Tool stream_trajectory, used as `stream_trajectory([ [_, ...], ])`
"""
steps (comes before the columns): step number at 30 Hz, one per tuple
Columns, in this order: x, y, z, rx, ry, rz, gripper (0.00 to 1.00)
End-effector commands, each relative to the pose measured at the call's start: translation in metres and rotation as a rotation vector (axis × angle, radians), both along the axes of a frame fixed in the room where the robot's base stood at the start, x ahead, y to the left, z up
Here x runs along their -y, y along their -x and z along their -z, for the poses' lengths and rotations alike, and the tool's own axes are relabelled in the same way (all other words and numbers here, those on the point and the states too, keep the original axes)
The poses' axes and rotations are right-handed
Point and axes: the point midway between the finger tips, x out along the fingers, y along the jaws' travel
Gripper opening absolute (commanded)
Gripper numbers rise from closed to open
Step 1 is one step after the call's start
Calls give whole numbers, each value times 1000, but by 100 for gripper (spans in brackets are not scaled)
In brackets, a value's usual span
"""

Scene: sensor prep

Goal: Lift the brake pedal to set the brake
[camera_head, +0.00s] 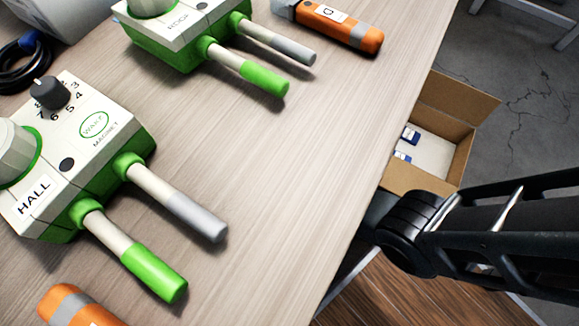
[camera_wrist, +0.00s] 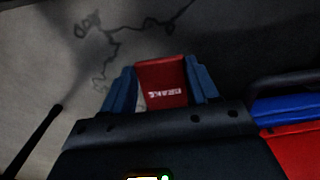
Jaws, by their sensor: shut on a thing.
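The red brake pedal (camera_wrist: 165,72), marked "BRAKE" in white letters, shows in the wrist view at the upper middle. My gripper (camera_wrist: 161,86) has one blue finger on each side of the pedal and is shut on it. The pedal's lower part is hidden behind the dark body of my gripper. In the head view neither the pedal nor my gripper's fingers show; only my dark arm is there at the right.
In the head view a wooden table (camera_head: 330,120) carries two green-and-white sensor devices (camera_head: 110,140) (camera_head: 185,35) and an orange tool (camera_head: 340,25). An open cardboard box (camera_head: 460,100) stands beyond its right edge. The wrist view shows cracked floor and a blue-and-red part (camera_wrist: 290,110).

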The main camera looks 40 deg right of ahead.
Motion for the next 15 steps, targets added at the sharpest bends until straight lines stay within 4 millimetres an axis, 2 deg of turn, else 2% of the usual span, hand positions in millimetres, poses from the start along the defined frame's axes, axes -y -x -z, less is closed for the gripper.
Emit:
stream_trajectory([
  [5,-1,-3,-4,-60,20,-1,5],
  [14,-1,-3,-5,-63,22,0,5],
  [15,-1,-3,-5,-63,22,0,63],
])
